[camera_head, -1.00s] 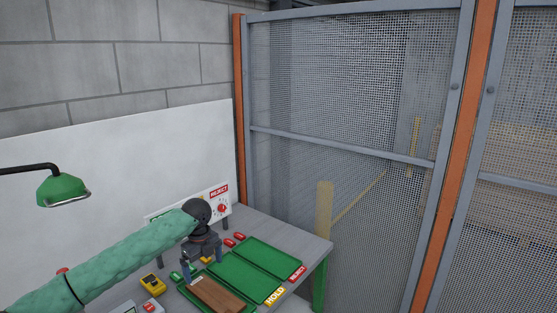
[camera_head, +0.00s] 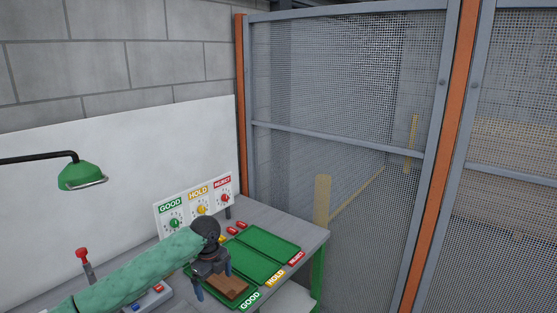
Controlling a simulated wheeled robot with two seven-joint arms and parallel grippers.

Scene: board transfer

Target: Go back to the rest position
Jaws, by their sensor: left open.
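My left arm, in a green sleeve, comes in from the lower left. My left gripper (camera_head: 213,287) is open, with its fingers pointing down over the GOOD tray. A brown board (camera_head: 230,287) lies in that green tray (camera_head: 242,303), just below and beside the fingers. The gripper partly hides the board and tray, and I cannot tell whether a finger touches the board. My right gripper is not in view.
The HOLD tray (camera_head: 255,268) and REJECT tray (camera_head: 283,245) are empty. Behind them stands a panel (camera_head: 186,209) with GOOD, HOLD and REJECT dials. A green lamp (camera_head: 82,176) hangs at left. A mesh fence (camera_head: 340,90) stands beyond the table.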

